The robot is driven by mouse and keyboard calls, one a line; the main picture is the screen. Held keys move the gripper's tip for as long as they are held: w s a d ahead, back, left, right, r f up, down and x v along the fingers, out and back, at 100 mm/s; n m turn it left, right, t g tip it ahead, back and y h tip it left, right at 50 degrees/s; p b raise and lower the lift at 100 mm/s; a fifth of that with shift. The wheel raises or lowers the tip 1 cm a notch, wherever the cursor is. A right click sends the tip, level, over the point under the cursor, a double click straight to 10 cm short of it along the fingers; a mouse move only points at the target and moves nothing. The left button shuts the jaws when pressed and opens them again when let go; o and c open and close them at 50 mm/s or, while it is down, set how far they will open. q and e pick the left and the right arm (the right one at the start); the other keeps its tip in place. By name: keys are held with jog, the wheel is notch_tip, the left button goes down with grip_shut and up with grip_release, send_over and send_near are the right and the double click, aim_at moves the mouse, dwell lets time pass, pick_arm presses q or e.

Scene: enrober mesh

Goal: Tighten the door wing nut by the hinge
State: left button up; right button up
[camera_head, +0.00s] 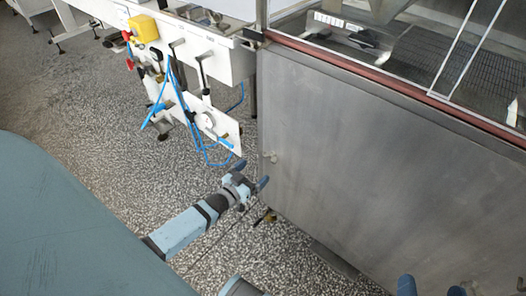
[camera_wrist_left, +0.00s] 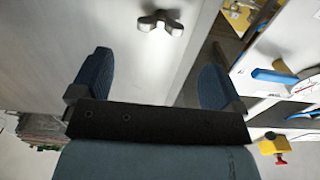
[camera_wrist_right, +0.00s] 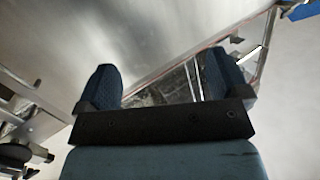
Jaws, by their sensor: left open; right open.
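A small metal wing nut (camera_head: 273,157) sits near the left edge of the large steel door panel (camera_head: 380,160). In the left wrist view the wing nut (camera_wrist_left: 160,22) shows its two lobes, ahead of the fingers and between their lines. My left gripper (camera_head: 250,174) is open and empty, just left of and slightly below the wing nut in the head view, apart from it. My right gripper (camera_head: 431,288) is at the bottom right edge of the head view, mostly cut off. In the right wrist view my right gripper (camera_wrist_right: 164,80) is open and empty.
A white machine frame (camera_head: 215,55) with a yellow box (camera_head: 144,28), blue hoses and a hanging plate (camera_head: 215,122) stands left of the panel. A mesh conveyor (camera_head: 470,65) lies behind glass above the panel. Speckled floor (camera_head: 110,140) is open at left.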

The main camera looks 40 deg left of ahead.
pick_arm(q)
jog(key=s+p, duration=0.1)
jog(key=s, duration=0.5)
jog(key=shift+a, duration=0.25)
pick_arm(e)
jog(key=shift+s+d+f+g+h, duration=0.15)
jog(key=shift+d+f+g+h, duration=0.15)
jog(key=shift+f, duration=0.3)
jog(key=shift+s+d+f+g+h, duration=0.1)
jog(key=shift+d+f+g+h, duration=0.15)
jog(key=shift+f+g, duration=0.25)
